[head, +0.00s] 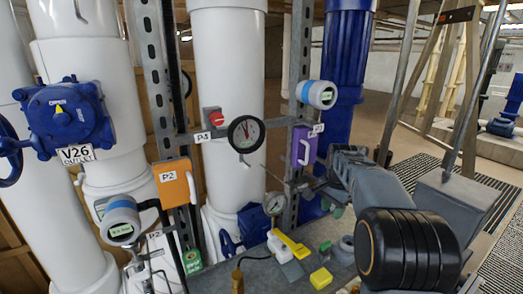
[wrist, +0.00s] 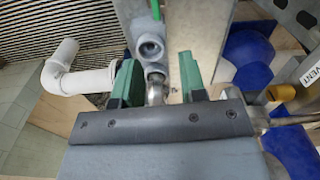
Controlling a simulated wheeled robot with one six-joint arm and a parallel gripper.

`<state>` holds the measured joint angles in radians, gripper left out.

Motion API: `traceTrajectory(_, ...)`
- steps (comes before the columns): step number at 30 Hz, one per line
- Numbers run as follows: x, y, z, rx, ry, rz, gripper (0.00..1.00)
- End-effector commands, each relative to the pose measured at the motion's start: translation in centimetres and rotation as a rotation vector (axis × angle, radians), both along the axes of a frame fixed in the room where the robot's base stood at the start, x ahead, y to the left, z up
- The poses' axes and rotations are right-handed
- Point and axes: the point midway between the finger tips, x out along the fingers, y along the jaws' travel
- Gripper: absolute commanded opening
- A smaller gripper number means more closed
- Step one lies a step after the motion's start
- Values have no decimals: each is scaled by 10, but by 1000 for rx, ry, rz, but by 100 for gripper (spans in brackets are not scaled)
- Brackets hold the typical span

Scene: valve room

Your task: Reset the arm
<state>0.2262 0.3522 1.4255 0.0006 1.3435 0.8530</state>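My arm (head: 380,190) reaches from the lower right of the head view toward the metal upright with the purple handle. In the wrist view my gripper (wrist: 158,82) shows its two green fingers spread apart, with a gap between them. A grey pipe fitting with a round metal end (wrist: 153,88) shows in that gap, and neither finger visibly touches it. Nothing is held. In the head view I cannot make out the fingertips clearly.
A white elbow pipe (wrist: 65,72) is beside my gripper.

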Motion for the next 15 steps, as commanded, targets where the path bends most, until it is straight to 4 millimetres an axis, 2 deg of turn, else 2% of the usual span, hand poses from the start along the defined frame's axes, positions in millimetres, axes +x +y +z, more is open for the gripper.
traceTrajectory(2,-1,0,-14,-2,-1,102,38)
traceTrajectory(3,-7,2,-26,-1,9,173,38)
traceTrajectory(5,-22,7,-35,-4,4,287,38)
traceTrajectory(8,-54,24,-40,-20,-22,485,38)
traceTrajectory(15,-149,72,-45,-93,-121,894,38)
